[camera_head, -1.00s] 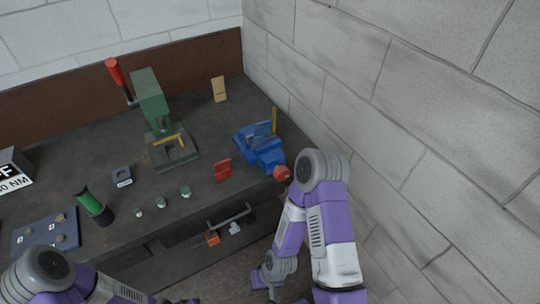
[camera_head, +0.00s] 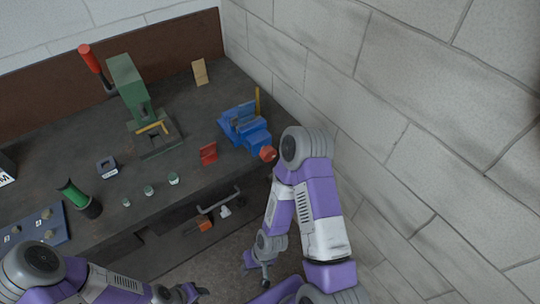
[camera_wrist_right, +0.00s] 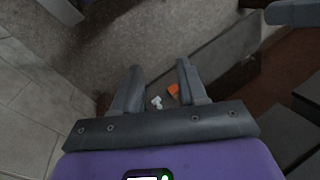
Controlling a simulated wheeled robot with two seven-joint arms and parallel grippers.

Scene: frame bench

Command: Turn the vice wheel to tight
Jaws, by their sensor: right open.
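The blue vice (camera_head: 240,122) stands at the right end of the dark bench, near the wall. Its red wheel (camera_head: 268,154) sits at its front end, by the bench's front edge, just left of my right arm's grey joint. My right gripper (camera_head: 258,271) hangs well below the wheel, in front of the bench, apart from it. In the right wrist view its two fingers (camera_wrist_right: 157,74) are spread with nothing between them; the wheel is not visible there. My left gripper (camera_head: 188,292) shows small at the bottom edge; its opening is unclear.
A green press (camera_head: 128,85) with a red handle stands behind, left of the vice. A red block (camera_head: 208,153) lies near the vice. A drawer handle (camera_head: 219,202) juts from the bench front, near orange (camera_head: 205,225) and white items. The block wall (camera_head: 400,130) is close on the right.

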